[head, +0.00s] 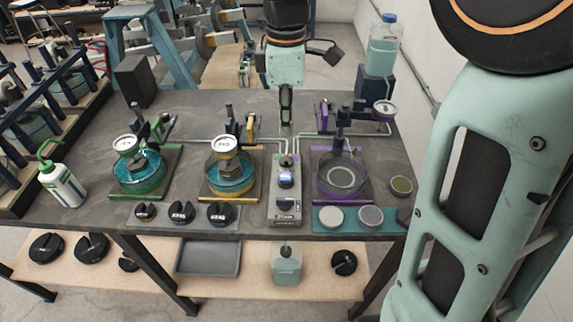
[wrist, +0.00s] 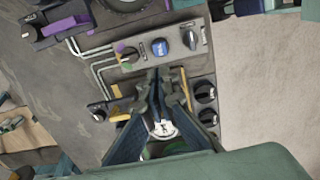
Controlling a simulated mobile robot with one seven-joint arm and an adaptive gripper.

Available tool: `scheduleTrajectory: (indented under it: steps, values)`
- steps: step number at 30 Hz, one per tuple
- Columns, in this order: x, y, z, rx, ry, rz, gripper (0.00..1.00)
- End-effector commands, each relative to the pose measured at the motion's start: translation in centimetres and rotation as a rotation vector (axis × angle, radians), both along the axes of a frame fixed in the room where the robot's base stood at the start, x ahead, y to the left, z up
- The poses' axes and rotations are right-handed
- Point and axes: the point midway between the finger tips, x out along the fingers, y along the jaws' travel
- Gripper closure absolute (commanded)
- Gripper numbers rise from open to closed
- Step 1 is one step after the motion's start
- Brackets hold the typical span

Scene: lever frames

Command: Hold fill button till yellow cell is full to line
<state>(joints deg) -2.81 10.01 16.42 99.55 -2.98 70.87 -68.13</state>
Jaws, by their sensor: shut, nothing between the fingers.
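The yellow cell (head: 229,190) is a clear round vessel on a yellow-edged base, with teal liquid inside and a dial gauge (head: 224,143) on top. The fill line and exact liquid level are too small to read. Right of it stands a grey control box (head: 286,204). In the wrist view the box carries a blue button (wrist: 160,46), with a selector knob (wrist: 128,55) marked in colours on its left and a dark knob (wrist: 191,37) on its right. My gripper (head: 286,122) is shut and empty, pointing down above the back of the box; its tips (wrist: 166,72) appear just below the button in the wrist view.
A green cell (head: 140,187) stands at left and a purple cell (head: 342,195) at right. Black weights (head: 182,212) lie along the front. Thin pipes run behind the box. A white bottle (head: 62,188) stands at the table's left.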

Motion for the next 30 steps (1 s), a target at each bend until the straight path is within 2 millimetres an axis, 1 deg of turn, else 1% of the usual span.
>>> scheduleTrajectory:
  steps: [5, 12, 18, 21, 24, 30]
  values:
    - [-0.1, 0.0, -2.4, -0.002, 0.005, 0.000, 1.00]
    - [-0.2, 0.0, -7.6, -0.001, 0.006, 0.000, 1.00]
    - [-0.1, 0.0, -11.3, -0.001, 0.004, 0.000, 1.00]
    - [-0.1, 0.0, -12.5, -0.001, 0.003, 0.000, 1.00]
    - [0.0, 0.0, -13.3, 0.000, 0.001, -0.001, 1.00]
    - [0.0, 0.0, -13.8, 0.000, 0.000, -0.001, 1.00]
